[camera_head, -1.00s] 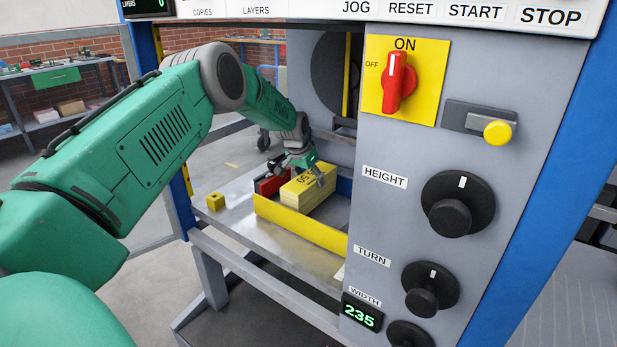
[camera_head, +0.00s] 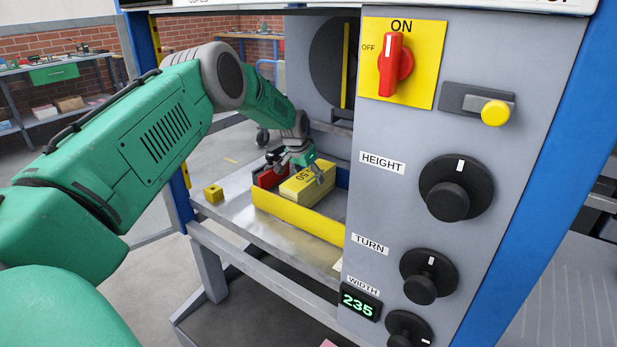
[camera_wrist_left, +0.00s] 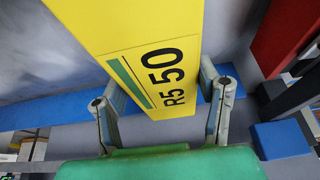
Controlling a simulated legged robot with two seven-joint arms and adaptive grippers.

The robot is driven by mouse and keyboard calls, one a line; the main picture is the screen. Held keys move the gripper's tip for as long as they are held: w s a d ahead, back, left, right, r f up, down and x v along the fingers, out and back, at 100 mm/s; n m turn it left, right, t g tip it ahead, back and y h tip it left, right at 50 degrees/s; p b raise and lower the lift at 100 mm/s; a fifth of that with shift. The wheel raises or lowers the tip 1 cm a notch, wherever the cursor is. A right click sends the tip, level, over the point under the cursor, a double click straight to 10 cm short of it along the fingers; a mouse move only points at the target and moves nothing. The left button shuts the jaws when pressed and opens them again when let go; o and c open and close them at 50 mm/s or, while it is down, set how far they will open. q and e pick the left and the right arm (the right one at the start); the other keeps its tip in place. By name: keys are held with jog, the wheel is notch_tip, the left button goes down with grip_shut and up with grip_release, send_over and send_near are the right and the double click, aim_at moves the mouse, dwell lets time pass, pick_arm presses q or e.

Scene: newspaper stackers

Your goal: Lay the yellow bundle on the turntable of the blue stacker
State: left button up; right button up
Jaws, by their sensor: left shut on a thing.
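The yellow bundle (camera_head: 296,190), a long block with "R5 50" on its top, is inside the stacker, behind the low yellow front wall (camera_head: 285,212). My left gripper (camera_head: 312,172) reaches in from the left and is shut on the bundle. In the left wrist view its fingers (camera_wrist_left: 164,97) stand on either side of the bundle (camera_wrist_left: 150,30). The blue stacker (camera_head: 535,200) has blue posts and a grey control panel. The grey floor (camera_head: 332,208) inside the walls shows partly; the panel hides the rest. I cannot tell whether the bundle rests on it. My right gripper is out of view.
A red block (camera_head: 268,178) stands close left of the bundle. A small yellow cube (camera_head: 213,193) sits on the metal deck (camera_head: 240,208) at left. The control panel (camera_head: 400,130) with red switch and black knobs stands close on the right.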

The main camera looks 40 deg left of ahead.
pick_arm(q)
jog(key=shift+w, duration=0.1)
jog(key=shift+a+f, duration=0.15)
jog(key=o, duration=1.8)
jog(key=shift+s+f, duration=0.2)
jog(key=shift+s, duration=0.05)
jog(key=v, duration=1.2)
jog(key=shift+w+r, duration=0.15)
